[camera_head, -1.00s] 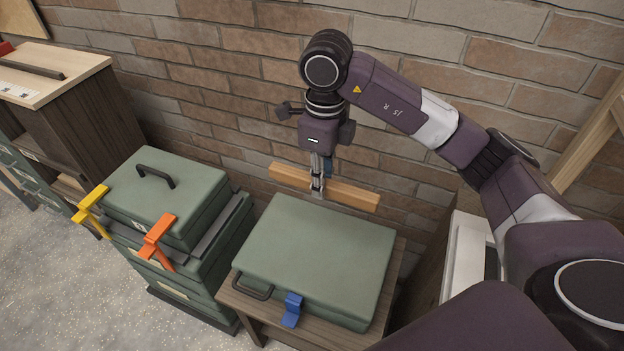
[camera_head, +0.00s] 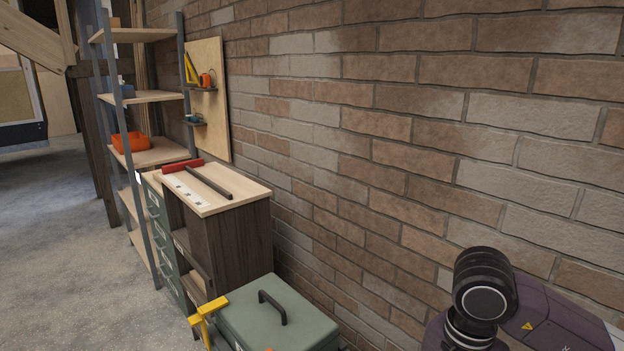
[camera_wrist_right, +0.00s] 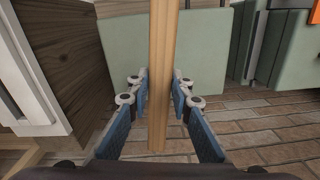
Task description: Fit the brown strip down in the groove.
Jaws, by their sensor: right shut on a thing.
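A light brown wooden strip (camera_wrist_right: 162,65) is held in my right gripper (camera_wrist_right: 160,88) in the right wrist view. The blue finger pads are shut on its two sides, and it runs from the top of that view down between the fingers. In the head view the gripper and held strip are out of the picture; only my right wrist shows at the lower right. A long dark brown bar (camera_head: 209,183) lies on a pale wooden cabinet top (camera_head: 240,191). I cannot tell whether it is a raised bar or a dark groove. My left gripper is not in view.
A red piece (camera_head: 183,165) and a white marked strip (camera_head: 185,190) lie on the cabinet top. Shelves (camera_head: 150,97) stand behind at left. A brick wall (camera_head: 400,150) runs along the right.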

